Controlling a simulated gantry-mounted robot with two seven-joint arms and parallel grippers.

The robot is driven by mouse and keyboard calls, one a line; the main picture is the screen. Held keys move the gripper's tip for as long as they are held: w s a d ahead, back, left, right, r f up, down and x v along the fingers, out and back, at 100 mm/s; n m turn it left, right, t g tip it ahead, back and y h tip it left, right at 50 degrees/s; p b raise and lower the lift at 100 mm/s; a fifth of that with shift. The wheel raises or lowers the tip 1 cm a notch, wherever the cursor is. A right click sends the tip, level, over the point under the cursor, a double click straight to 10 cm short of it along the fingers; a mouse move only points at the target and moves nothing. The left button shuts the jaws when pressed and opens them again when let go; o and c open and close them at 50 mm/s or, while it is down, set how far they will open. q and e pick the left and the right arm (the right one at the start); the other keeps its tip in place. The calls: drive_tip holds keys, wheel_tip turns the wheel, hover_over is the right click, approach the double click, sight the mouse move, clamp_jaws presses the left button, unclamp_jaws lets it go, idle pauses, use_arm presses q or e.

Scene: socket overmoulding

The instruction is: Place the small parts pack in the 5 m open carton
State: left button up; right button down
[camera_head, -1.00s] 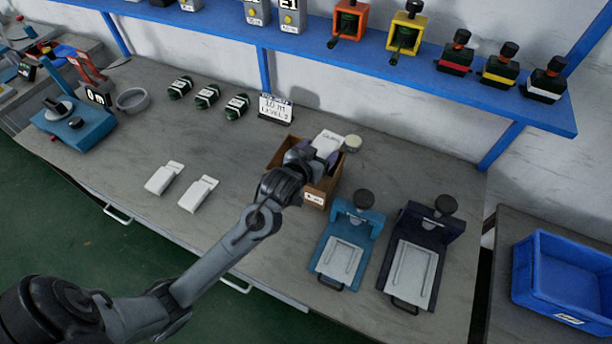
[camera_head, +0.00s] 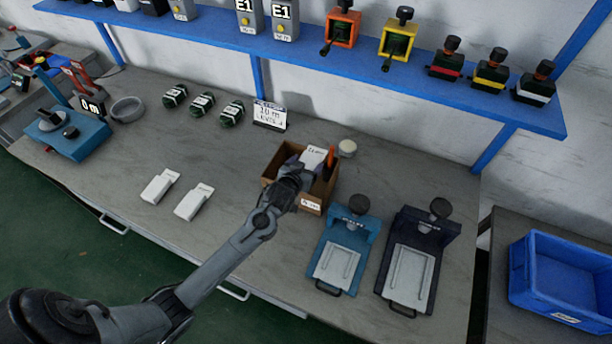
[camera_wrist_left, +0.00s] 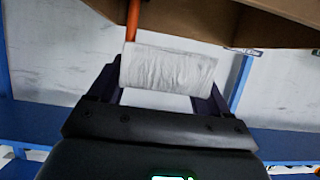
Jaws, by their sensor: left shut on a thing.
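The open brown carton (camera_head: 311,204) stands mid-bench with a label on its front; the label is too small to read surely. My left gripper (camera_head: 303,166) is over the carton's opening in the head view. In the left wrist view my left gripper (camera_wrist_left: 165,78) is shut on a crinkled white pack (camera_wrist_left: 167,70). The white pack (camera_head: 314,157) shows in the head view, with dark print, at the carton's top. Brown carton walls (camera_wrist_left: 215,18) fill the top of the wrist view. Whether the pack touches the carton is hidden. My right gripper is out of view.
An orange rod (camera_head: 331,158) rises at the carton's right side. Blue (camera_head: 340,255) and dark (camera_head: 414,262) clamp fixtures stand right of the carton. Two white packs (camera_head: 160,186) lie left. A sign (camera_head: 270,116) stands behind left.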

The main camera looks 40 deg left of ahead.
use_arm(q)
wheel_tip(320, 180, down, 5)
drive_tip(key=shift+f+b, duration=0.1)
drive_tip(key=shift+b, duration=0.25)
idle(0.3)
drive_tip(key=shift+f, duration=0.65)
drive_tip(key=o, duration=1.1)
